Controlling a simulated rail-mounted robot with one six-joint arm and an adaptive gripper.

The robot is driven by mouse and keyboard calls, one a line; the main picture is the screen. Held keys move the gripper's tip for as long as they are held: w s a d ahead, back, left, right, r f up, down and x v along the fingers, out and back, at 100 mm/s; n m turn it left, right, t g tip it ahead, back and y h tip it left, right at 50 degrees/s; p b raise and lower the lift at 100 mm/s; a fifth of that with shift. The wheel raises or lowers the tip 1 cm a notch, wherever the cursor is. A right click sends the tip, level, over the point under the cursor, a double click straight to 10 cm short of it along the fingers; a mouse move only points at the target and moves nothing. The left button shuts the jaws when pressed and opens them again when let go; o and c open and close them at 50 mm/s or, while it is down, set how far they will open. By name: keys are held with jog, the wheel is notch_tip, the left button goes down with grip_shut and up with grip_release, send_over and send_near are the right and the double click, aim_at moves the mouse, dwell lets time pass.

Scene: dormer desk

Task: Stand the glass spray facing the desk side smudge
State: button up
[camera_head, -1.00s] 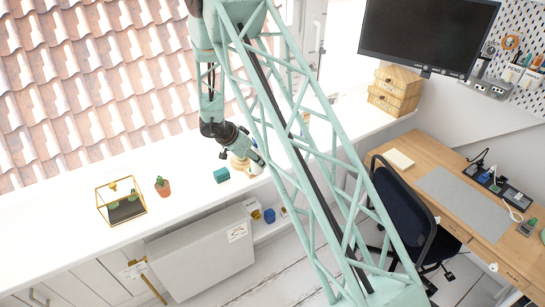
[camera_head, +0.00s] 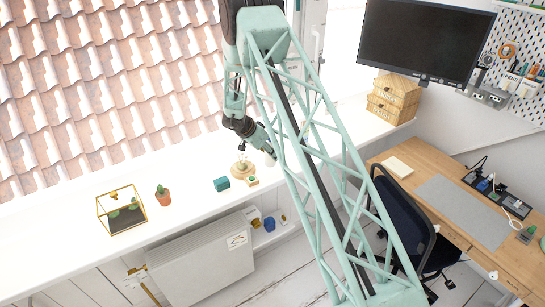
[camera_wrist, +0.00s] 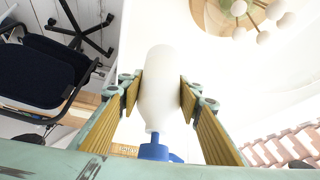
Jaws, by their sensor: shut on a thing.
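The glass spray is a white bottle (camera_wrist: 160,88) with a blue spray head (camera_wrist: 154,150), large in the middle of the wrist view. My gripper (camera_wrist: 160,97) is shut on the bottle's body, one yellow-padded finger on each side. In the head view my gripper (camera_head: 268,154) is over the white window sill (camera_head: 330,137), and the white bottle shows only as a small pale shape at its tip. I cannot tell from these views whether the bottle touches the sill. I cannot make out a smudge.
A potted cactus (camera_head: 163,195) and a glass terrarium (camera_head: 122,210) stand further left. Wooden boxes (camera_head: 394,98) stand right on the sill. The desk (camera_head: 485,250) and dark chair (camera_head: 402,220) are right.

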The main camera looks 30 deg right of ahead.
jog(key=shift+w+d+f, duration=0.1)
jog(key=shift+w+d, duration=0.7)
jog(key=shift+d, duration=0.15)
jog(key=shift+f, duration=1.7)
jog(key=shift+f, duration=0.15)
jog(key=o, duration=1.1)
jog(key=v, duration=1.2)
